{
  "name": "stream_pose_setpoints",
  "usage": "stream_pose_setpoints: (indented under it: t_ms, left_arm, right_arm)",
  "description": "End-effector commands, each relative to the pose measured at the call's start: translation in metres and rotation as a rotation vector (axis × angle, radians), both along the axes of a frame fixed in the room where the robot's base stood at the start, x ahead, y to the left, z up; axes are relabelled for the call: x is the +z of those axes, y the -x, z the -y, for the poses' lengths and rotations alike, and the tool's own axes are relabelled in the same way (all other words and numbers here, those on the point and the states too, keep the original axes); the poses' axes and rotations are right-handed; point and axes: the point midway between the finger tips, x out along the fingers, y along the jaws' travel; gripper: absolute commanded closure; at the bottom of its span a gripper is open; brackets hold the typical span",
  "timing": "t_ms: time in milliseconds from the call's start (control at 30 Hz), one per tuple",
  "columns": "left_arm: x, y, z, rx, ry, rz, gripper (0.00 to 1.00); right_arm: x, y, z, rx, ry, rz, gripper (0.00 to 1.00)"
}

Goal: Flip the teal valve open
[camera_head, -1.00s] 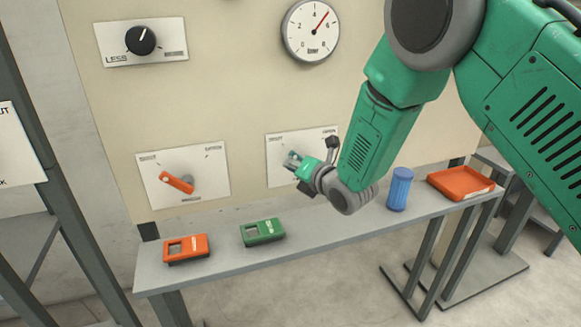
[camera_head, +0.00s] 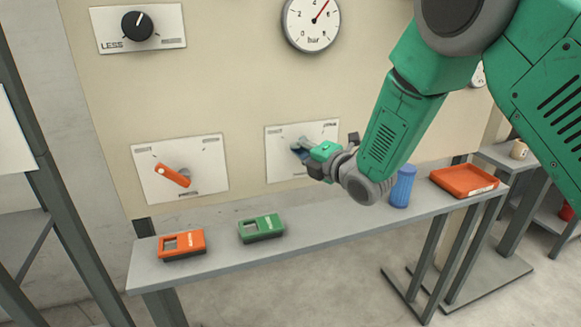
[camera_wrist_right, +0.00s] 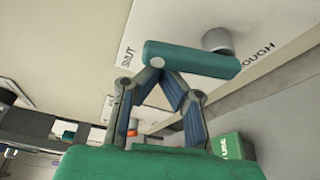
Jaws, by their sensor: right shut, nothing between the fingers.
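The teal valve lever (camera_wrist_right: 190,60) is a flat bar on a round grey pivot in the right wrist view. One end lies toward the SHUT label, and the other lies near a label ending in OUGH. My right gripper (camera_wrist_right: 176,82) is shut and empty, its fingertips close against the lever's near side; whether they touch is unclear. In the head view my right gripper (camera_head: 302,152) is in front of the valve's white plate (camera_head: 283,172) and hides most of the lever. My left gripper is out of view.
A grey shelf (camera_head: 330,228) below holds an orange device (camera_head: 182,244), a green device (camera_head: 262,228), a blue cylinder (camera_head: 402,187) and an orange tray (camera_head: 465,182). An orange-levered valve (camera_head: 173,175) is left. A dial (camera_head: 138,26) and gauge (camera_head: 312,22) are above.

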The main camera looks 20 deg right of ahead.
Motion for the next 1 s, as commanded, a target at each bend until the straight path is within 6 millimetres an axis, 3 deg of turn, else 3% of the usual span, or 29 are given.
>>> stream_pose_setpoints:
  t_ms: [600, 1000]
  left_arm:
    - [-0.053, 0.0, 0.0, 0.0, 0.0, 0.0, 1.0]
    - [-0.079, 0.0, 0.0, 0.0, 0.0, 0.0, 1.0]
  right_arm:
    - [0.007, -0.001, 0.032, -0.001, -0.587, -0.019, 1.0]
    - [0.006, -0.002, 0.049, -0.002, -0.911, -0.031, 1.0]
